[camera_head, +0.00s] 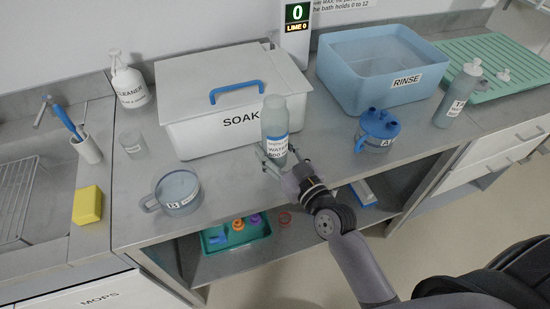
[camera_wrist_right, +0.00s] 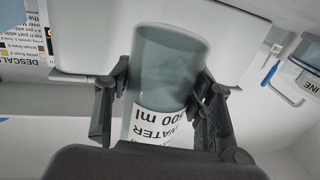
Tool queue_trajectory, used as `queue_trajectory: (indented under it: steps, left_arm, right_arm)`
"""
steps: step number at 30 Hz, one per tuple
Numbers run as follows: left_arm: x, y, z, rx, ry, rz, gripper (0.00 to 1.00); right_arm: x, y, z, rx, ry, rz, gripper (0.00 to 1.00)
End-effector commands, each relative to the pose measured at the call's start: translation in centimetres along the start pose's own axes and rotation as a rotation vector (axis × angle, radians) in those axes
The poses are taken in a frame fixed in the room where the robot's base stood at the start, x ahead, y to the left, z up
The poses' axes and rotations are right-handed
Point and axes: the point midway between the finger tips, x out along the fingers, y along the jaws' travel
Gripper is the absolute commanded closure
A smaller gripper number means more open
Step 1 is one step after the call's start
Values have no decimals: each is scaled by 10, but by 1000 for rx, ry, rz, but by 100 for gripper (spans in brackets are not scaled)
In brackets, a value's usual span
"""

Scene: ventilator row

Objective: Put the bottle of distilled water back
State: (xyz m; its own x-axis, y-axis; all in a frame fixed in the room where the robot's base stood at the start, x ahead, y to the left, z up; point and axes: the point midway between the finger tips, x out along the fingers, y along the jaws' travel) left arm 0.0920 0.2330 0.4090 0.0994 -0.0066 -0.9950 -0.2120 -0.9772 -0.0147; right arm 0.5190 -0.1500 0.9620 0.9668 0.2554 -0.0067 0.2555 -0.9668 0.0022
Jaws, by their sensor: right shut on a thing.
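The bottle of distilled water (camera_head: 274,122) is a grey-green cylinder with a blue and white label reading "WATER". My right gripper (camera_head: 274,160) is shut around its lower part, in front of the SOAK box. In the right wrist view the bottle (camera_wrist_right: 168,70) stands between the two fingers of the right gripper (camera_wrist_right: 165,95), its label partly hidden by the gripper body. In the head view it looks upright; I cannot tell whether its base touches the counter. My left gripper is not in view.
The white SOAK box (camera_head: 190,130) stands behind the bottle, with the blue RINSE tub (camera_head: 415,85) to its right. A blue-lidded jug (camera_head: 378,130), a grey bottle (camera_head: 458,95) and a clear jug (camera_head: 178,193) stand on the counter. A teal tray (camera_head: 215,245) sits on the shelf below.

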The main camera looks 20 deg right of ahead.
Motion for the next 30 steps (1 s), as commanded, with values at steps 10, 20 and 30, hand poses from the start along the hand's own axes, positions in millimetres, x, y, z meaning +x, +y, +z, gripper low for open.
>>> queue_trajectory:
  steps: [10,20,30]
  left_arm:
    - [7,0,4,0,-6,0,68]
    - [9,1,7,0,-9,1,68]
    - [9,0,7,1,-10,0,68]
  right_arm:
    - [0,0,31,-1,1,0,97]
    - [0,0,35,0,-2,0,50]
    - [0,0,35,0,-2,0,31]
